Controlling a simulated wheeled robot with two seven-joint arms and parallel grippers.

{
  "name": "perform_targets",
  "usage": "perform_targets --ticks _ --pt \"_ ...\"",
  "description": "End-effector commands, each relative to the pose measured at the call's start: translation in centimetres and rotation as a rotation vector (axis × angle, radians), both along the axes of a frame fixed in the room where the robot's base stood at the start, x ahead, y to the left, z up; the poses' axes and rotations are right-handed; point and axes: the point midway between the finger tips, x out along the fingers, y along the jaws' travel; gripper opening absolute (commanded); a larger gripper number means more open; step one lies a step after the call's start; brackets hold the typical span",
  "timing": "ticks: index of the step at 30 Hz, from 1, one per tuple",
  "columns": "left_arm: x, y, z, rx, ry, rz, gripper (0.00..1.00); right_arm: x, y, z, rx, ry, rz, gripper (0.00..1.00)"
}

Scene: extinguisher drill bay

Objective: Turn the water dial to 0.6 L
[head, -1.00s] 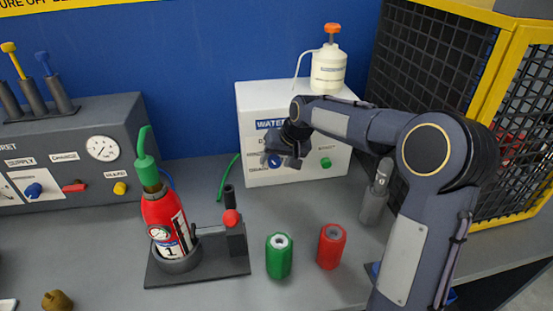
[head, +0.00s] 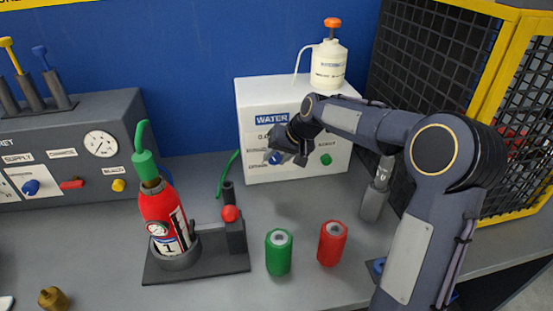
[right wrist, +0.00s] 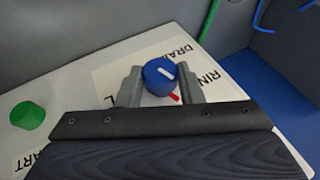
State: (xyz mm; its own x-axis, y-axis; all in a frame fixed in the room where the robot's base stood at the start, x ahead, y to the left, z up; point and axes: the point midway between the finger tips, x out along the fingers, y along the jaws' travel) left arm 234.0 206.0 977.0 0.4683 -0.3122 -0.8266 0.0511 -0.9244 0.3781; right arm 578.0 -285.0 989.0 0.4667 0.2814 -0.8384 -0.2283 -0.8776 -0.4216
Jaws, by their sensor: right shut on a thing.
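The white water box (head: 340,168) stands at the back of the bench, with a printed WATER label. Its blue dial (head: 275,158) is partly covered by my right gripper (head: 284,158) in the head view. In the right wrist view the blue dial (right wrist: 158,78) sits between the two fingers of my right gripper (right wrist: 160,86), which is shut on it. A white line on the dial's top and a red pointer mark at its edge show. The scale around it is mostly hidden, so I cannot read the setting. My left gripper is not in view.
A green button (head: 326,159) is right of the dial. A white pump bottle (head: 328,66) stands on the box. A red extinguisher (head: 160,208) stands in a holder at left; green (head: 279,254) and red (head: 332,244) cylinders stand in front. A mesh cage (head: 425,60) is at right.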

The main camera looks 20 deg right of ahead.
Motion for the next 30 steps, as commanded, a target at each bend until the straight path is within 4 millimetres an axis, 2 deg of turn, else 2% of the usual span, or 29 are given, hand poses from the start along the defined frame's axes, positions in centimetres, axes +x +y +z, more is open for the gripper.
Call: perform_targets --ticks 1,3,14,15,19,26,30 --pt "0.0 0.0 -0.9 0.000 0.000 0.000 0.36 0.0 -0.3 -0.5 0.031 -0.007 -0.005 0.10" --pt "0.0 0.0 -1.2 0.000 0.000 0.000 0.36 0.0 -0.2 -0.4 0.065 -0.016 -0.004 0.11" --pt "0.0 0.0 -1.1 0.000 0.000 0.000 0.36 0.0 -0.2 -0.1 0.086 -0.023 -0.001 0.11" --pt "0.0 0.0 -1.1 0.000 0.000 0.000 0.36 0.0 -0.2 -0.1 0.086 -0.023 -0.001 0.39" --pt "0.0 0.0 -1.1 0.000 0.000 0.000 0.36 0.0 -0.2 -0.1 0.086 -0.023 -0.001 0.55" --pt "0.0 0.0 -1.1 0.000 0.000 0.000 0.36 0.0 -0.2 -0.1 0.085 -0.023 0.000 0.55" --pt "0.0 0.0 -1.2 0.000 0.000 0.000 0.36 -0.3 -0.5 0.6 0.085 -0.026 -0.001 0.55"
